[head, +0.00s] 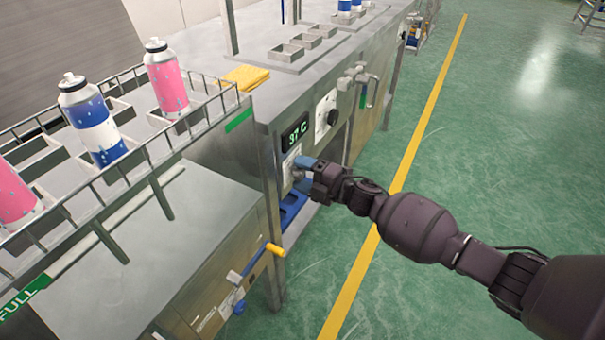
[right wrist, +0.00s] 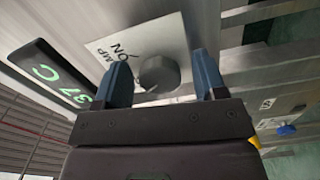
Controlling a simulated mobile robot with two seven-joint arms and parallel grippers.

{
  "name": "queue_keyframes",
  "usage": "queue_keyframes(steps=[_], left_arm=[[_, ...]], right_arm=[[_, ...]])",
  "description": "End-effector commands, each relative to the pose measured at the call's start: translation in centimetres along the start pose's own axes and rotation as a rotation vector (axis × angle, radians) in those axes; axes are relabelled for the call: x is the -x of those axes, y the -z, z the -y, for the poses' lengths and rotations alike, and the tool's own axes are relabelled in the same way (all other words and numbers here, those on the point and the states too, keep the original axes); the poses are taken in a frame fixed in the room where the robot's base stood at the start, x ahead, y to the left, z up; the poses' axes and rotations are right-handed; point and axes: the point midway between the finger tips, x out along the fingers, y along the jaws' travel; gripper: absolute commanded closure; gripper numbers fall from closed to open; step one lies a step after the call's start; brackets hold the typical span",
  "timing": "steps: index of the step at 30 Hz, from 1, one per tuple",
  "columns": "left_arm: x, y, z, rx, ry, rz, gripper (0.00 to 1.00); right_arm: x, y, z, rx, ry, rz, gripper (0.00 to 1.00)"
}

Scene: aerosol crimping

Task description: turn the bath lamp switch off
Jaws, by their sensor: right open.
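The bath lamp switch (right wrist: 158,74) is a round dark grey knob on a white plate (right wrist: 118,47). In the right wrist view the plate shows "ON" and part of "LAMP". A pale mark on the knob is only partly clear. My right gripper (right wrist: 163,76) is open, with one blue finger on each side of the knob. I cannot tell whether the fingers touch it. In the head view my right gripper (head: 303,172) is at the cabinet's front panel below the display and hides most of the switch. My left gripper is not in view.
A display (head: 295,130) reads 37 C above the switch. Another black knob (head: 331,117) and a tap (head: 360,82) are to its right. A yellow-handled valve (head: 272,248) sticks out below left. A rack (head: 62,205) holds bottles. The green floor (head: 470,150) at right is free.

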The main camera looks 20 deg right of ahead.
Motion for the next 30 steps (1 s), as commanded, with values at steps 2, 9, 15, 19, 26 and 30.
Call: queue_keyframes(steps=[2, 9, 15, 19, 26, 30], left_arm=[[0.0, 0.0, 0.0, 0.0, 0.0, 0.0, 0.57], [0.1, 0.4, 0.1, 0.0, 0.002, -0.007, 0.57], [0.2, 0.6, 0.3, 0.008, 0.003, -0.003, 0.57], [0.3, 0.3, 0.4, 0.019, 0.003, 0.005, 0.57], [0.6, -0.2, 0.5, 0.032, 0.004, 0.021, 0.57], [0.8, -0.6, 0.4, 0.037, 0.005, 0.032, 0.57]], right_arm=[[0.0, 0.0, 0.0, 0.0, -0.001, 0.0, 0.35], [1.0, 0.0, -0.1, 0.0, -0.001, 0.0, 0.35], [4.0, 0.0, -0.4, 0.002, -0.003, 0.0, 0.35], [6.2, 0.0, -0.4, 0.002, -0.002, 0.001, 0.35], [9.4, 0.0, -0.3, 0.001, -0.002, 0.0, 0.35], [10.4, 0.0, -0.1, 0.0, -0.001, 0.001, 0.35]])
